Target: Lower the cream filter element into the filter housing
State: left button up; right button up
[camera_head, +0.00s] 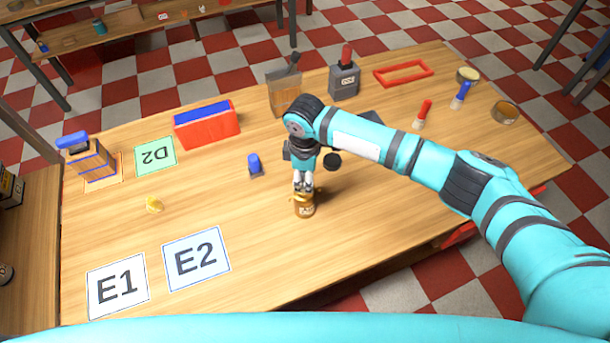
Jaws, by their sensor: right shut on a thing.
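My right gripper (304,182) points straight down near the middle of the wooden table. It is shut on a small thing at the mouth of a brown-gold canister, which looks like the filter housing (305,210). The held thing appears to be the cream filter element, but the fingers hide most of it. The housing stands upright on the table, a pale label on its front. I cannot tell how deep the element sits in it. My left gripper is not in view.
A small yellow piece (154,205) lies at left. Cards E1 (118,287), E2 (196,260) and D2 (155,156) lie flat. A red bin (207,127), a grey holder (344,82) and a red frame (403,73) stand behind. The table's front middle is clear.

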jog(key=shift+f, duration=0.55)
jog(key=o, duration=1)
notch_tip(320, 180, up, 12)
dwell(0.4)
